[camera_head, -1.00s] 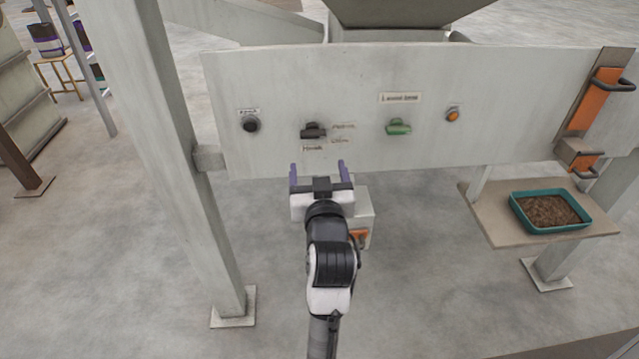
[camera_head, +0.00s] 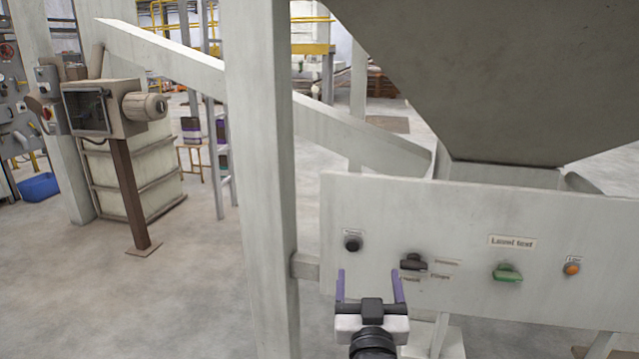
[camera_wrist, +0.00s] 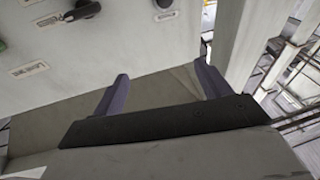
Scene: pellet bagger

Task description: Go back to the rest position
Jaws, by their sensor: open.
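My gripper (camera_head: 370,287) is in front of the grey control panel (camera_head: 440,205), low in the head view. Its two purple fingers stand apart with nothing between them. In the wrist view my gripper (camera_wrist: 160,90) also shows open and empty, with the panel (camera_wrist: 110,45) at the upper left. The black selector knob (camera_head: 412,262) sits just right of the fingers in the picture. I cannot tell the exact gap between fingertips and panel.
A black button (camera_head: 352,244), a green knob (camera_head: 507,273) and an orange button (camera_head: 571,268) are on the panel. A steel post (camera_head: 262,180) stands left of my gripper. A large hopper (camera_head: 490,70) is above.

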